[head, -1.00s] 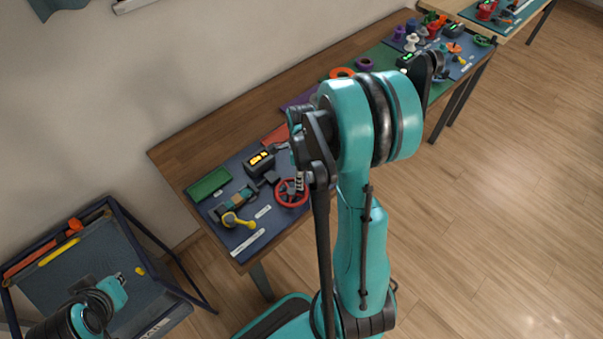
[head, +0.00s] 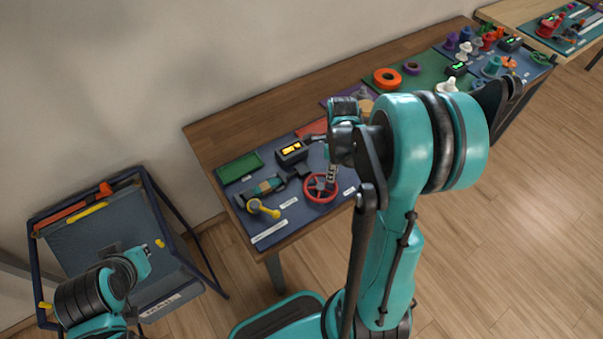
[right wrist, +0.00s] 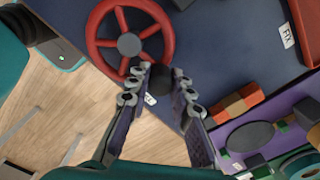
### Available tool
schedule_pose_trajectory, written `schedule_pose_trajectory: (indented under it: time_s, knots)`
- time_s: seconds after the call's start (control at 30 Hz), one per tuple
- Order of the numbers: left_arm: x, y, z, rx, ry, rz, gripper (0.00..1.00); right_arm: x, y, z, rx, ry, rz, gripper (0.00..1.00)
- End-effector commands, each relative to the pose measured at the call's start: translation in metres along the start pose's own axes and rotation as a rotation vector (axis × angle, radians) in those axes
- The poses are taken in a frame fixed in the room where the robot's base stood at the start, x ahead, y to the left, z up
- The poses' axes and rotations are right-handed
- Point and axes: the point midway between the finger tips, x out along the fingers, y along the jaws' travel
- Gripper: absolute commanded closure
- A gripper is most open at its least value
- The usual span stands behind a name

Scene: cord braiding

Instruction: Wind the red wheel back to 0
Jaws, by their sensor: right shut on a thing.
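The red wheel (head: 321,188) is a spoked handwheel with a grey hub on the blue mat near the front of the long table. In the right wrist view the red wheel (right wrist: 103,44) fills the upper left. My right gripper (head: 331,176) reaches down to the wheel's rim. In the right wrist view its fingertips (right wrist: 163,79) are closed about a dark round knob (right wrist: 160,80) at the rim. A small display (head: 292,149) with orange characters stands behind the wheel; I cannot read it. My left gripper (head: 155,245) is over the cart at left, away from the wheel; its jaws are too small to judge.
A green tray (head: 239,167) and a yellow-handled part (head: 263,208) lie left of the wheel. An orange ring (head: 387,79) and several spools stand farther along the table. A dark-framed cart (head: 90,240) stands at lower left. Open floor lies at right.

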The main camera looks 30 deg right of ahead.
Motion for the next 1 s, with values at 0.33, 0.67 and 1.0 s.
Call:
schedule_pose_trajectory:
  time_s: [0.33,0.67,1.0]
  knots:
    - [0.037,0.0,0.026,0.0,0.0,0.0,1.0,0.003,0.001,-0.001,0.001,0.002,-0.002,1.0]
    - [0.037,0.0,0.026,0.0,0.0,0.0,1.0,0.001,-0.005,0.021,-0.002,0.001,-0.001,1.0]
    - [0.038,0.0,0.028,0.0,0.0,0.0,1.0,0.001,0.011,0.06,-0.003,0.0,-0.001,1.0]
